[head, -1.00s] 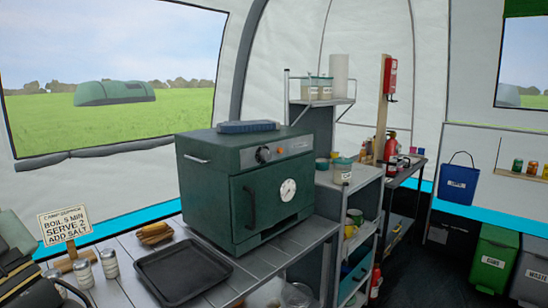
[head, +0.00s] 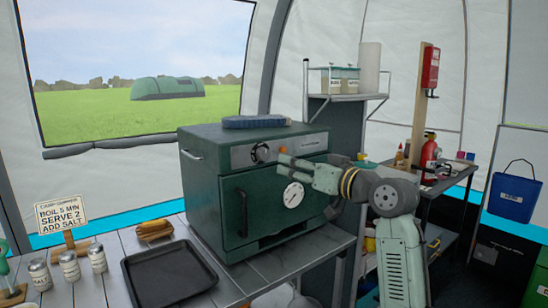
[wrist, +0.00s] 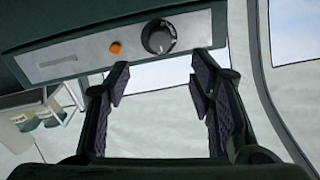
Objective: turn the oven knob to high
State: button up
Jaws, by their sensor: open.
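The green oven (head: 215,205) stands on the slatted table with its door closed. Its dark round knob (head: 261,152) sits on the silver control panel at the top front. The wrist view shows the knob (wrist: 158,37) beside a small orange light (wrist: 116,48), with pale markings around its rim; I cannot read its setting. My gripper (head: 284,162) is in front of the panel, just right of the knob in the head view. In the wrist view my gripper (wrist: 160,82) is open and empty, its fingers spread below the knob and not closed on it.
A black baking tray (head: 168,272) lies in front of the oven. Salt shakers (head: 69,265) and a sign (head: 61,215) stand to the left. A blue item (head: 255,121) lies on top of the oven. A wire shelf (head: 347,97) rises behind at the right.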

aim_at(266, 156)
jog(key=p+x, duration=0.3)
jog(key=x, duration=0.6)
jog(key=shift+w+a+r, duration=0.1)
jog(key=shift+w+a, duration=0.1)
jog(key=shift+w, duration=0.1)
jog(key=shift+w+a+p, duration=0.3)
jog(key=shift+w, duration=0.05)
jog(key=c, duration=1.2)
jog(key=shift+o, duration=0.2)
